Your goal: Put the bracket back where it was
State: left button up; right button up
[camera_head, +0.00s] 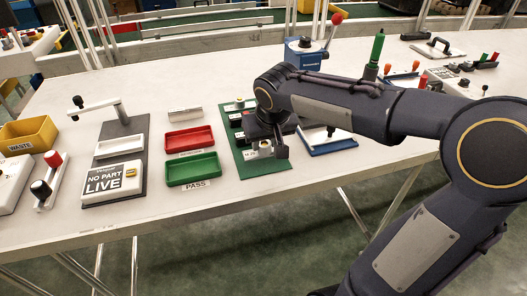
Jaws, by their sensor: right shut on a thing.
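My right gripper (269,151) reaches in from the right and is low over the front part of a green board (255,182). It is shut on a small pale grey part, which I take to be the bracket (264,148); the fingers and wrist hide most of it. I cannot tell whether the bracket touches the board. Several dark patches with pale labels run along the board's left side, partly behind my wrist. My left gripper is not in view.
Left of the board are a red tray (190,139), a green PASS tray (192,169) and a grey fixture with a NO PART LIVE sign (110,179). A yellow WASTE bin (27,136) stands far left. A blue press (305,53) stands behind my wrist.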

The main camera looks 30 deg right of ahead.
aim_at(265, 147)
jog(key=shift+s+b+x, duration=0.15)
jog(key=shift+s+x, duration=0.05)
jog(key=shift+x, duration=0.7)
jog(key=shift+s+b+x, duration=0.15)
jog(key=shift+x, duration=0.8)
jog(key=shift+a+f, duration=0.2)
jog(key=shift+f, duration=0.05)
jog(key=o, duration=0.7)
jog(key=shift+f, duration=0.1)
jog(key=o, duration=0.4)
jog(key=shift+o, duration=0.2)
